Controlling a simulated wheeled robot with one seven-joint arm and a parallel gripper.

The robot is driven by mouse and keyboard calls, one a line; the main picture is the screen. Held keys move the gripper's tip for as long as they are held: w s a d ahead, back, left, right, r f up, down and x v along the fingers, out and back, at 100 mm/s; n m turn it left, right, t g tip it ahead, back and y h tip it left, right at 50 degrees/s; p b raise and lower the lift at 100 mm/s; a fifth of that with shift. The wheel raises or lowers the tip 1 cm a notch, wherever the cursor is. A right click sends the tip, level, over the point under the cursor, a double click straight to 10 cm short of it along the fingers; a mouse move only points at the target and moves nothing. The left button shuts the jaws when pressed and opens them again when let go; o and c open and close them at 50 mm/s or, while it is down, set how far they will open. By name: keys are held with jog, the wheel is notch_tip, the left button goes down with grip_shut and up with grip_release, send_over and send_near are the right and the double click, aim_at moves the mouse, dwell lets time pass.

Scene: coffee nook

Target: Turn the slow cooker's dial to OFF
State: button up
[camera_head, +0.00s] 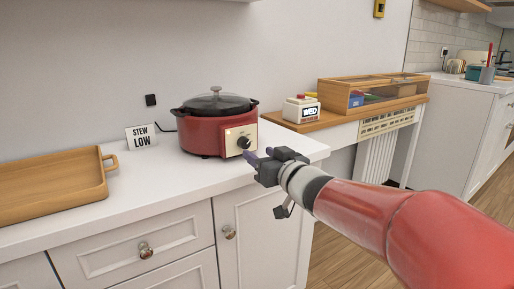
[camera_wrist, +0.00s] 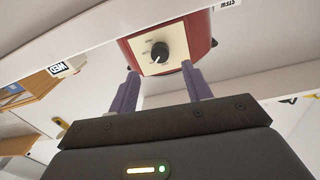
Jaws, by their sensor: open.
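The red slow cooker (camera_head: 199,137) with a dark glass lid stands on the white counter. Its cream control panel (camera_head: 232,141) faces the front right and carries a black dial (camera_head: 244,142). In the wrist view the dial (camera_wrist: 159,52) shows with a pale pointer line and small marks around it, too small to read. My gripper (camera_head: 256,157) is just in front of the panel, near the counter edge. In the wrist view its two purple fingers (camera_wrist: 160,88) are apart, with the dial beyond and between them, and nothing is held.
A "STEW LOW" card (camera_head: 142,137) stands left of the cooker, and a wooden tray (camera_head: 50,187) lies further left. On the right, a wooden shelf (camera_head: 345,119) holds a "WED" block calendar (camera_head: 301,109) and a wooden case (camera_head: 370,92).

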aim_at(247, 145)
jog(key=x, duration=0.6)
jog(key=shift+c, duration=0.4)
jog(key=c, duration=0.9)
jog(key=shift+f+n, duration=0.1)
jog(key=shift+n, duration=0.2)
jog(key=n+b, duration=0.2)
jog(key=n, duration=0.1)
jog(key=shift+d+f+n+b, duration=0.1)
jog(key=shift+f+n+b, duration=0.05)
jog(key=shift+n+b, duration=0.2)
jog(key=n+b, duration=0.3)
jog(key=n, duration=0.2)
jog(key=shift+n, duration=0.25)
